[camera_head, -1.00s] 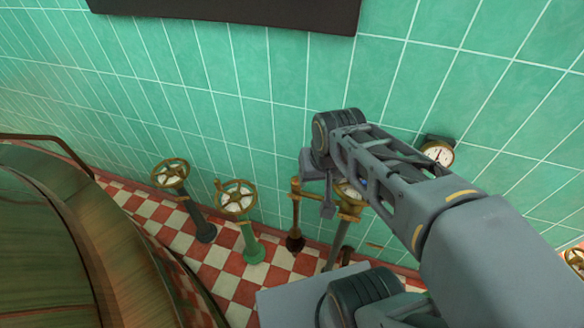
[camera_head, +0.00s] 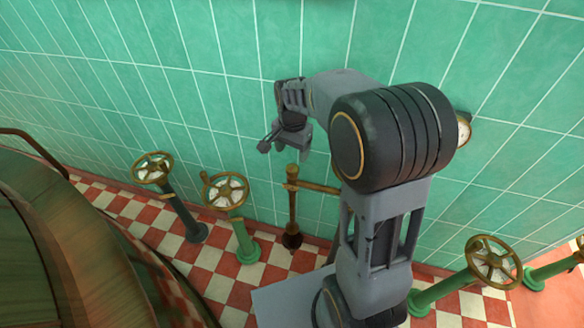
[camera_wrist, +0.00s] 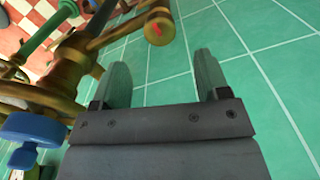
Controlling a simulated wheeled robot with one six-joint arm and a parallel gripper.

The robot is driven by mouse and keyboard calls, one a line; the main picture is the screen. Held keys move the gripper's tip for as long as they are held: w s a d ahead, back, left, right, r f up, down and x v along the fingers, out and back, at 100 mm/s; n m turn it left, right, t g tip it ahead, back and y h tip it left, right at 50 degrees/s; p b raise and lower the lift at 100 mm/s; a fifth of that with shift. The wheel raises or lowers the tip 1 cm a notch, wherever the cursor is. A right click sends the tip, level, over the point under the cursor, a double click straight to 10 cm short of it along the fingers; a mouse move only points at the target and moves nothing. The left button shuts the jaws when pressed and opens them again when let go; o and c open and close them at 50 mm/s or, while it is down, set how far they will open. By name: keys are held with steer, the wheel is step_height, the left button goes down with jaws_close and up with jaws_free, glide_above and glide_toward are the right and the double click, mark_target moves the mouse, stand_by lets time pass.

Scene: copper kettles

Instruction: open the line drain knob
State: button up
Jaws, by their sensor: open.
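My gripper (camera_head: 284,150) is open and empty in front of the green tiled wall, just above the brass pipework (camera_head: 292,208). In the wrist view its two pale fingers stand apart, and only wall shows between my gripper's fingertips (camera_wrist: 162,70). A brass end piece with a red mark (camera_wrist: 158,28) sits just beyond the fingertips, apart from them. A blue knob (camera_wrist: 32,130) shows at the lower left of the wrist view, beside brass parts. I cannot tell which of these is the line drain knob. My arm hides part of the pipework in the head view.
Handwheel valves stand along the wall: a dark one (camera_head: 152,168), a green one (camera_head: 226,192) and another green one (camera_head: 494,262) at right. A gauge (camera_head: 463,130) is partly behind my arm. A large copper vessel (camera_head: 70,250) fills the lower left.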

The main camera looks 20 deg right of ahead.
mark_target(292, 168)
steer(key=shift+f+b, duration=0.35)
steer(key=shift+f, duration=3.2)
steer(key=c, duration=0.9)
